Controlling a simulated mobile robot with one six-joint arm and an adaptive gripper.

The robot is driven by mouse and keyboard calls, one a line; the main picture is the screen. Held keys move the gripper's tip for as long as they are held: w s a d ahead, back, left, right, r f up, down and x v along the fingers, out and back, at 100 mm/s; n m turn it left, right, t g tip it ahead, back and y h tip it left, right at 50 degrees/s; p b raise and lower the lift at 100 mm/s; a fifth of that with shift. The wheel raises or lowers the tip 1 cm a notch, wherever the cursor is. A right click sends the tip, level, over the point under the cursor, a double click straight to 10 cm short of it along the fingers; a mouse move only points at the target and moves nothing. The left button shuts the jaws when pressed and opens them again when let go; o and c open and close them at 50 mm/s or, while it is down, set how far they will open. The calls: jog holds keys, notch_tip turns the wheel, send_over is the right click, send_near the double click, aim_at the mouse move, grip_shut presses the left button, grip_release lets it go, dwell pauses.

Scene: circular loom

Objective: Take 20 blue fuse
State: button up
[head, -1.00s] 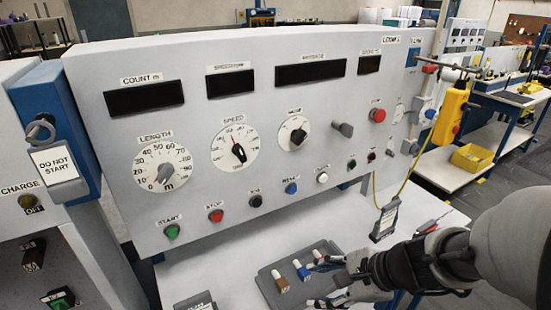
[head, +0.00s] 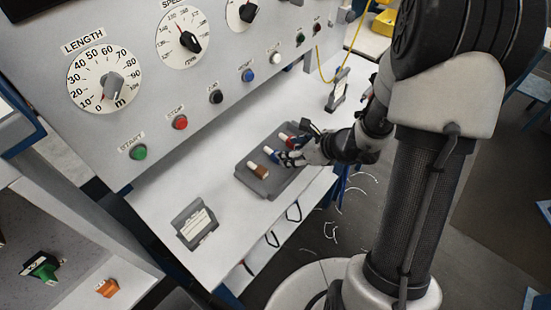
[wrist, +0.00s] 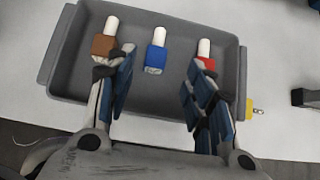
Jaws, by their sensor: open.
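The blue fuse (wrist: 156,59) stands in a grey tray (wrist: 140,19), between a brown fuse (wrist: 104,45) on its left and a red fuse (wrist: 205,62) on its right in the wrist view. Each has a white top. My gripper (wrist: 157,75) is open, its blue-padded fingers apart on either side of the blue fuse, with nothing between the tips but the fuse a little beyond them. In the head view my gripper (head: 286,156) is over the tray (head: 243,173), and the blue fuse (head: 268,151) is partly hidden by it.
The tray lies on a white shelf (head: 165,195) below the control panel (head: 120,110) with its dials and buttons. The shelf between the left holder and tray is clear.

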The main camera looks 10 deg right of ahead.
jog(key=x, duration=0.2)
jog(key=b+x, duration=0.1)
jog(key=x, duration=0.1)
jog(key=b+x, duration=0.1)
jog(key=x, duration=0.1)
jog(key=shift+w+a+f, duration=0.15)
jog(key=shift+w+a, duration=0.05)
jog(key=shift+a, duration=0.2)
jog(key=shift+c, duration=0.4)
jog(key=c, duration=1.1)
jog(key=shift+o, duration=0.2)
notch_tip(320, 180, up, 20)
jog(key=p, duration=0.9)
